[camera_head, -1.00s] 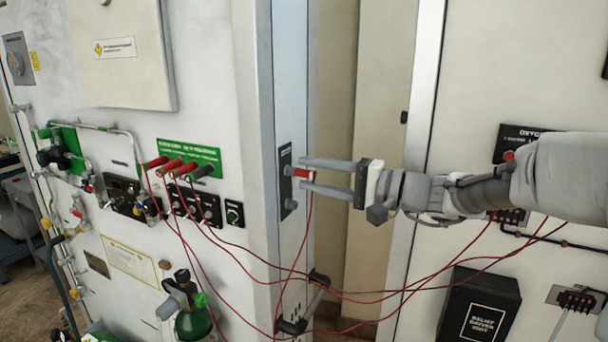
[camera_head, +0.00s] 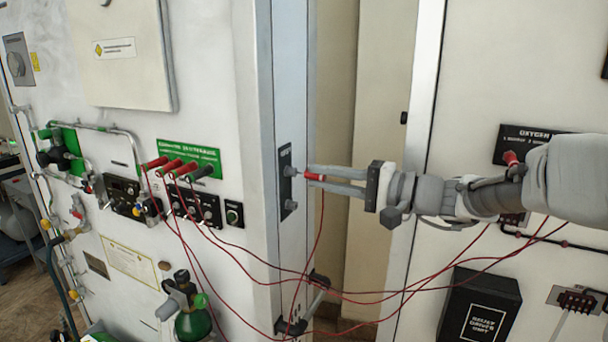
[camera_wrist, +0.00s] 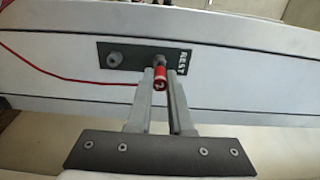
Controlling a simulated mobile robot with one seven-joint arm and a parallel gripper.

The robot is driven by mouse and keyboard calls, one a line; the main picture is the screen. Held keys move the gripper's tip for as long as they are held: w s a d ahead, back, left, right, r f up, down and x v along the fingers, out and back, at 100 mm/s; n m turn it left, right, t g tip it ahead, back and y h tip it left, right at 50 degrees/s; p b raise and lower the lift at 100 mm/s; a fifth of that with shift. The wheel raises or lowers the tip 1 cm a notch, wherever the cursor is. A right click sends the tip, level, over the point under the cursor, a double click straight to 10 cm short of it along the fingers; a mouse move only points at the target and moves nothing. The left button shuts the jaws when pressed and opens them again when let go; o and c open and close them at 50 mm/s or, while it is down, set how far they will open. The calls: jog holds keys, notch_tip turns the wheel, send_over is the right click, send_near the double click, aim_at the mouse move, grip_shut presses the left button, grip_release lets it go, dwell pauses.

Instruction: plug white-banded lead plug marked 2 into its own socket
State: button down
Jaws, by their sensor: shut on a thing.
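My gripper (camera_head: 312,171) is shut on a red lead plug (camera_head: 315,177), with a finger on either side of it. A red lead hangs down from the plug. In the wrist view the plug (camera_wrist: 161,80) shows a pale band, between the fingertips of my gripper (camera_wrist: 162,77). Its number cannot be read. The plug is just in front of a dark plate marked REST (camera_wrist: 137,61) with two grey posts. In the head view the plug stands a little right of the plate's (camera_head: 285,188) upper post. Which socket is the plug's own cannot be told.
Several red and black plugs (camera_head: 172,166) stand by the green sign (camera_head: 190,155). Red leads (camera_head: 370,294) sag across the gap between the panels. A black handle (camera_head: 302,305) juts out below the REST plate. A black box (camera_head: 480,310) is at lower right.

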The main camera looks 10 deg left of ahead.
aim_at(325, 177)
jog(key=shift+v, duration=1.55)
jog(key=shift+w+d, duration=0.1)
